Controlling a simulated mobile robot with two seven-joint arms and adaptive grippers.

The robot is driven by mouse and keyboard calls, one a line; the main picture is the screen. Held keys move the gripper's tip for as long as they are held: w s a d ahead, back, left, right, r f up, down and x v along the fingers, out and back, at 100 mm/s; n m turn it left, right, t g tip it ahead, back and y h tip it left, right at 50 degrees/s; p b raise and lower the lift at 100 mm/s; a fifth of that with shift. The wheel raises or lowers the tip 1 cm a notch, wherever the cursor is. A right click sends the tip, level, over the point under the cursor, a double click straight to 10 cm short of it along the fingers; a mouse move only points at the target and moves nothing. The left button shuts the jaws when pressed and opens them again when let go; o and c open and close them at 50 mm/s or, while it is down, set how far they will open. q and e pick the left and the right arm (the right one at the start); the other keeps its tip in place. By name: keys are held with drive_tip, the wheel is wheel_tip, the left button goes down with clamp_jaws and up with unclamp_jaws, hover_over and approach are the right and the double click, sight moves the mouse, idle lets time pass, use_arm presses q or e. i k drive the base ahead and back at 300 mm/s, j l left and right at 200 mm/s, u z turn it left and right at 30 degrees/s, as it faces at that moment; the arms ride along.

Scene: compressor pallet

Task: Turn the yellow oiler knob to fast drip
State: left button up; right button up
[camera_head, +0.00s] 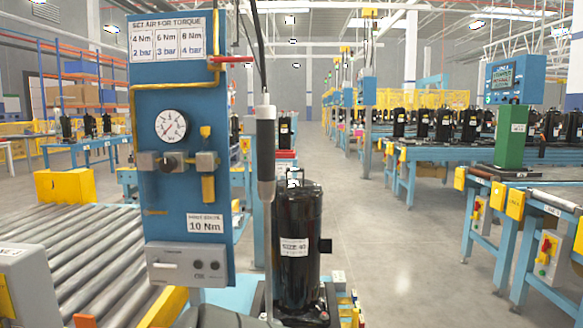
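The yellow oiler knob (206,131) is a small yellow piece on the blue air panel (150,215), right of the round pressure gauge (171,126). Just below it is a grey block (207,162) with a yellowish bowl (208,189) hanging from it. The knob's setting and any drip marks are too small to read. Neither of my grippers can be made out in the head view.
A dark regulator knob (169,163) sits below the gauge, and a red lever (230,59) at the top right. A grey hanging tool (266,150) hangs beside the panel, before a black compressor (298,235). A roller conveyor (70,265) lies left; open floor (400,260) lies right.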

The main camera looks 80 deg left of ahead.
sight(205, 130)
drive_tip(key=u, duration=3.15)
